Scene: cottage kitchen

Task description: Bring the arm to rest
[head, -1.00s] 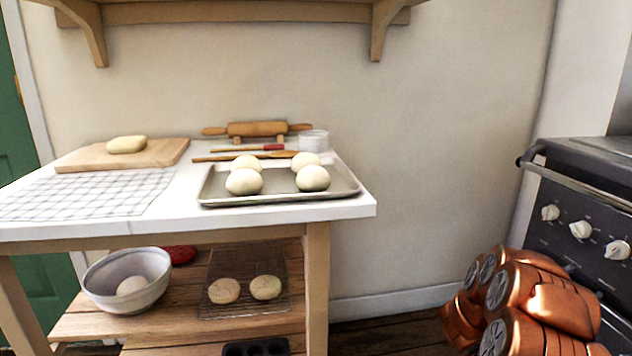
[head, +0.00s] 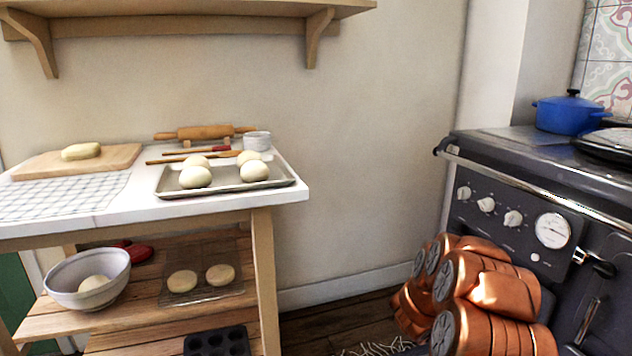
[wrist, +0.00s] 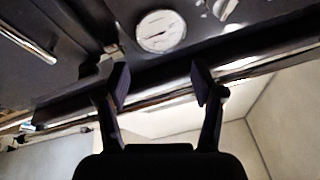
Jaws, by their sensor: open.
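My gripper (wrist: 160,88) shows in the wrist view with its two dark fingers spread apart and nothing between them. The wrist view looks toward the dark stove front with its round white dial (wrist: 160,31) beyond the fingers. In the head view my copper-coloured arm is folded at the lower right, in front of the stove (head: 512,190). The gripper itself does not show in the head view.
A white-topped worktable (head: 290,193) stands left, with a baking tray (head: 222,187) of dough balls. A bowl (head: 58,278) sits on its lower shelf. A blue pot (head: 570,113) stands on the stove. Bare floor (head: 330,325) shows between table and stove.

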